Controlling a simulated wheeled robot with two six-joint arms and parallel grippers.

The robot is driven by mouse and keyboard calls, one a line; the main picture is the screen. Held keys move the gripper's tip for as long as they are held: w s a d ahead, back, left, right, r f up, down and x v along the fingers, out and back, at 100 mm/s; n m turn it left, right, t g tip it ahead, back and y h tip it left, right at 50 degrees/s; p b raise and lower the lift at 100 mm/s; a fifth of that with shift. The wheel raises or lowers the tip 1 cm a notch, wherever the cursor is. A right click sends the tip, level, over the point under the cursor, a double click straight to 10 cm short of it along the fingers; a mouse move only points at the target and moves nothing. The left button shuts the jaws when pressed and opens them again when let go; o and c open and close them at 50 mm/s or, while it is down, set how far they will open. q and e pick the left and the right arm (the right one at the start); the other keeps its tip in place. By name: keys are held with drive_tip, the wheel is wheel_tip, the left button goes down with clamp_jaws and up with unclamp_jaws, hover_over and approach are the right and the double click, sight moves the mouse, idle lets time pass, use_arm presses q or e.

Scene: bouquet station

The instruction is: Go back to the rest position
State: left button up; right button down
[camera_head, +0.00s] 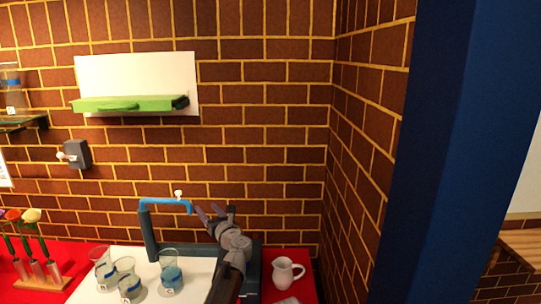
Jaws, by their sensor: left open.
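My left gripper (208,211) is raised in front of the brick wall, just right of the blue tap's spout. Its fingers are spread and nothing shows between them. Its arm comes up from the bottom edge, over the right end of the white counter and part of the dark tap base. My right gripper is out of view.
The blue tap (165,204) stands behind several glasses with blue bands, one of them here (170,273). A white pitcher (287,272) stands on red cloth to the right. Flowers in a wooden rack (40,281) are at far left. A green wall shelf (130,104) hangs above.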

use_arm(q)
drive_tip(key=s+d+f+m+t+h, duration=0.1)
drive_tip(key=s+d+f+m+h, duration=0.1)
drive_tip(key=d+m+h, duration=0.75)
drive_tip(key=s+d+f+m+t+h, duration=0.1)
drive_tip(key=s+d+m+h, duration=0.3)
drive_tip(key=m, duration=1)
drive_tip(key=s+f+m+g+h, duration=0.2)
drive_tip(key=s+f+m+g, duration=0.55)
drive_tip(key=f+m, duration=0.3)
drive_tip(key=s+a+f+m+g+y, duration=0.2)
drive_tip(key=s+a+f+m+g, duration=0.25)
drive_tip(key=s, duration=0.55)
drive_tip(key=s+a+f+m+g+y, duration=0.3)
drive_tip(key=s+a+f+g, duration=0.15)
drive_tip(key=s, duration=0.65)
drive_tip(key=s+d+m, duration=0.3)
drive_tip(key=s+d, duration=0.1)
drive_tip(key=d, duration=0.6)
drive_tip(key=shift+s+d+m+g+y, duration=0.35)
drive_tip(key=shift+s, duration=0.05)
